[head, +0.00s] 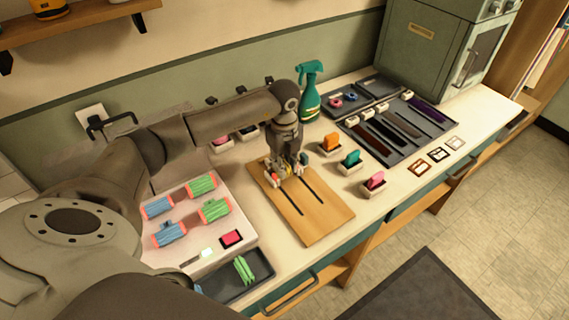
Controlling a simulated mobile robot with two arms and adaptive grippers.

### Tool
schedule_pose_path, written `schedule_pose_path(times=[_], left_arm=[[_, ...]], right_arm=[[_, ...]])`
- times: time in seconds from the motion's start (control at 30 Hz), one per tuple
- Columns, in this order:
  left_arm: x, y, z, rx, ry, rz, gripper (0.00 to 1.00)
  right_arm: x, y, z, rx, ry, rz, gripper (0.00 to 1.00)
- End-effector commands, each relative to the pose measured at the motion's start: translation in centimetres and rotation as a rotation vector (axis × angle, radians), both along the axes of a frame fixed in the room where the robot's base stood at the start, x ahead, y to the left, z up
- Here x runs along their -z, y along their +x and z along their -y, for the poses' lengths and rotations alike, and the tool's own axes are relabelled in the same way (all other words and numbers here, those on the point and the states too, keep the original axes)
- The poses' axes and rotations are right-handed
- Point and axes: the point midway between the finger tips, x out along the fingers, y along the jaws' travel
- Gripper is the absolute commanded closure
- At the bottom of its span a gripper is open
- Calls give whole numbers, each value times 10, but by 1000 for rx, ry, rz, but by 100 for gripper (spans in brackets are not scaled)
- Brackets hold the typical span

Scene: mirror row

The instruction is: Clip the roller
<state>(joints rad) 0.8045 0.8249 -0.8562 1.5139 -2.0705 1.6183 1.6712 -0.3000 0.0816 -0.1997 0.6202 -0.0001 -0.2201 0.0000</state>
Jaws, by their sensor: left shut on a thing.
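Blue rollers (168,234) and green rollers (214,210) lie on a white panel (192,258) at the left. Several green strips, perhaps clips, (244,269) lie in a dark tray (262,262) at the front. My left gripper (287,177) points down over the far part of a wooden board (318,228) with dark slots, to the right of the rollers. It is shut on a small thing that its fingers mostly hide. Small orange, red and white spots show around the fingertips; I cannot tell which belong to the held thing. My right gripper is not in view.
Orange (331,141), teal (352,157) and pink (376,179) pieces stand in white holders right of the board. A green spray bottle (310,100) stands behind. Dark trays (399,150) and a green cabinet (425,50) fill the far right. A red square (231,238) is on the panel.

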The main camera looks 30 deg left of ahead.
Motion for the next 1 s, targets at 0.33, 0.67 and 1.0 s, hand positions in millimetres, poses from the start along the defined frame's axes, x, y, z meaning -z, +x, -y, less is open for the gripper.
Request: schedule_pose_path(times=[0.33,0.67,1.0], left_arm=[[14,-8,1,2,5,-26,54],[13,-8,0,3,6,-26,54],[10,-6,0,3,5,-21,24]], right_arm=[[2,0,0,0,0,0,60],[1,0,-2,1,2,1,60],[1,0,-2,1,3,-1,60]])
